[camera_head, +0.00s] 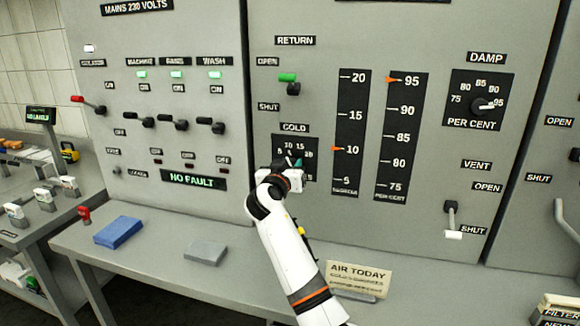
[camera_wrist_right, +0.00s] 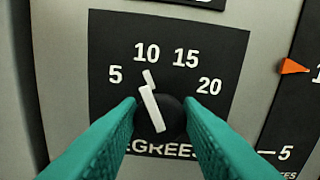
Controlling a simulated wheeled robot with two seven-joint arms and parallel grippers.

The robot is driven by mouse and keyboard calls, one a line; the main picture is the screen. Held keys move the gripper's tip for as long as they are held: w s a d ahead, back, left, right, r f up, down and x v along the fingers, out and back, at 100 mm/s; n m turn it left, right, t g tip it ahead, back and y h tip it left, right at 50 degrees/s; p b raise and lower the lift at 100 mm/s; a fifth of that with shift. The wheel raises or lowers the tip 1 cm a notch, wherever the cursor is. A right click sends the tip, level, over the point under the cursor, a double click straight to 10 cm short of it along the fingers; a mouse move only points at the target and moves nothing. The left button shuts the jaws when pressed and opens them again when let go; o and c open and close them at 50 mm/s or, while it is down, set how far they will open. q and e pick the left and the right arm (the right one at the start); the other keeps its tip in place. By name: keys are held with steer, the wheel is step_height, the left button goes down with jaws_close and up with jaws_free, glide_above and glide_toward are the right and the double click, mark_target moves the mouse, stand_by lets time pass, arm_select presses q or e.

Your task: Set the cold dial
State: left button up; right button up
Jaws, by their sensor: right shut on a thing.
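The cold dial sits on a black plate (camera_head: 281,143) under the label COLD (camera_head: 295,128) on the grey panel. In the right wrist view the plate (camera_wrist_right: 215,45) reads 5, 10, 15, 20, with DEGREES partly covered. The dark round knob (camera_wrist_right: 173,118) has a white pointer (camera_wrist_right: 151,108) leaning up and slightly left, toward just left of the centre of the 10. My right gripper (camera_head: 296,165) is at the dial; in the wrist view its teal fingers (camera_wrist_right: 160,118) are shut on the knob from both sides. In the head view it hides most of the knob. My left gripper is not in view.
A degrees scale (camera_head: 347,176) has its orange marker at 10; a percent scale (camera_head: 400,176) has one near 95. The return lever (camera_head: 290,84) is above the dial. A blue block (camera_head: 118,232), a grey block (camera_head: 206,252) and an AIR TODAY card (camera_head: 357,277) are on the ledge.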

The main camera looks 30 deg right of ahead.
steer(key=n, duration=0.3)
steer(key=shift+p, duration=0.35)
steer(key=shift+n+p, duration=0.55)
steer(key=shift+n, duration=1.15)
steer(key=o, duration=0.9)
steer(key=shift+a, duration=0.1)
steer(key=shift+o, duration=0.2)
